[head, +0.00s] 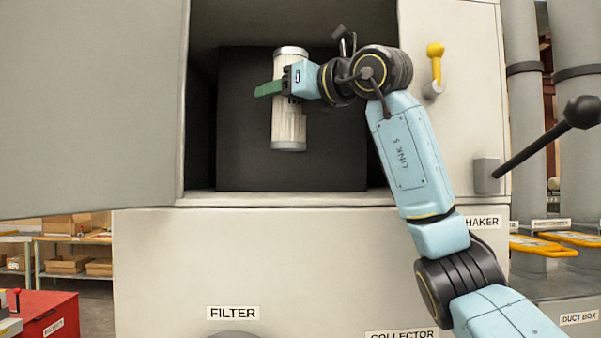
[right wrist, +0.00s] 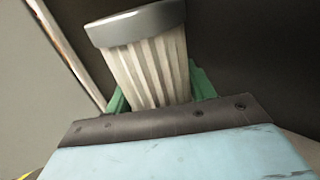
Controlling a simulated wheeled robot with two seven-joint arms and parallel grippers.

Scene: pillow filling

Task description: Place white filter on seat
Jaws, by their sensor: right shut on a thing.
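The white filter (head: 289,125) is a pleated cylinder with grey end caps, upright in the opening of the cabinet in the head view. My right gripper (head: 274,89) is shut on it around its upper middle, with green fingers at its sides. In the right wrist view, the filter (right wrist: 150,60) stands between the green fingers (right wrist: 155,95), its grey cap toward the camera's top. The dark inside of the cabinet (head: 240,165) lies behind the filter. I cannot make out a distinct seat, nor whether the filter's lower cap touches anything. My left gripper is not in view.
The cabinet door (head: 90,100) is swung open at left. A sill (head: 270,199) edges the opening's bottom. A yellow-handled lever (head: 435,65) and a black-knobbed lever (head: 540,140) are at right. A red box (head: 45,315) stands low left.

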